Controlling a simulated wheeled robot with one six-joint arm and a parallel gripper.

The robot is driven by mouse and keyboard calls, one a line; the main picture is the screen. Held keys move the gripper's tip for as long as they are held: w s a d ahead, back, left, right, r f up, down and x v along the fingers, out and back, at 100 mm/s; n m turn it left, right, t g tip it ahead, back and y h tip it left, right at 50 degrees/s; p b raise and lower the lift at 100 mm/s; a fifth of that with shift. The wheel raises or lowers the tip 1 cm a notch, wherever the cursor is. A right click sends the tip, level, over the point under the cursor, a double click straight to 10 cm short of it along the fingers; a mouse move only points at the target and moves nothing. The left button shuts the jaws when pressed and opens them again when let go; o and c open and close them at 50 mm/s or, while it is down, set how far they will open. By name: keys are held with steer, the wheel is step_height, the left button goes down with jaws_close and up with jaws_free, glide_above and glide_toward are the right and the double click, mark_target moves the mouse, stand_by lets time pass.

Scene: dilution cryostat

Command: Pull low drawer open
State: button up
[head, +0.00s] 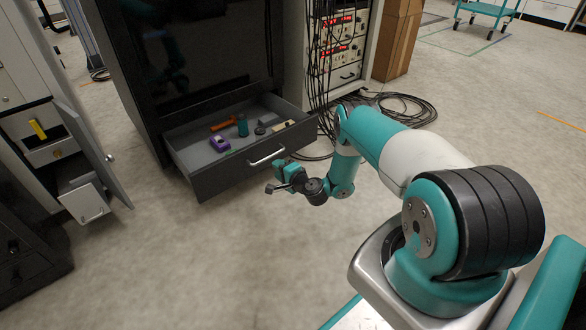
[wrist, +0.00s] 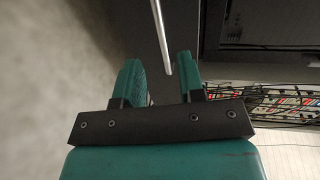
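The low drawer stands pulled out from the black cabinet in the head view, its dark front panel (head: 225,179) facing me. Its pale bar handle (head: 267,157) is on that front; in the wrist view the handle (wrist: 160,35) is a thin bar whose lower end lies in the gap between my fingers. My gripper (head: 277,178) is just in front of the handle, and its fingers (wrist: 158,78) stand apart. I see no finger touching the bar, and how deep it lies between them is hard to judge.
The drawer holds a purple item (head: 219,144), an orange tool (head: 223,124), a teal cylinder (head: 242,126) and small parts. Cables (head: 400,107) coil on the floor at right. A grey cabinet door (head: 92,155) stands open at left. Floor before the drawer is clear.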

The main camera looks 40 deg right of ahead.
steer(key=p+v, duration=0.4)
steer(key=v, duration=0.3)
steer(key=shift+s, duration=0.35)
steer(key=shift+r, duration=0.1)
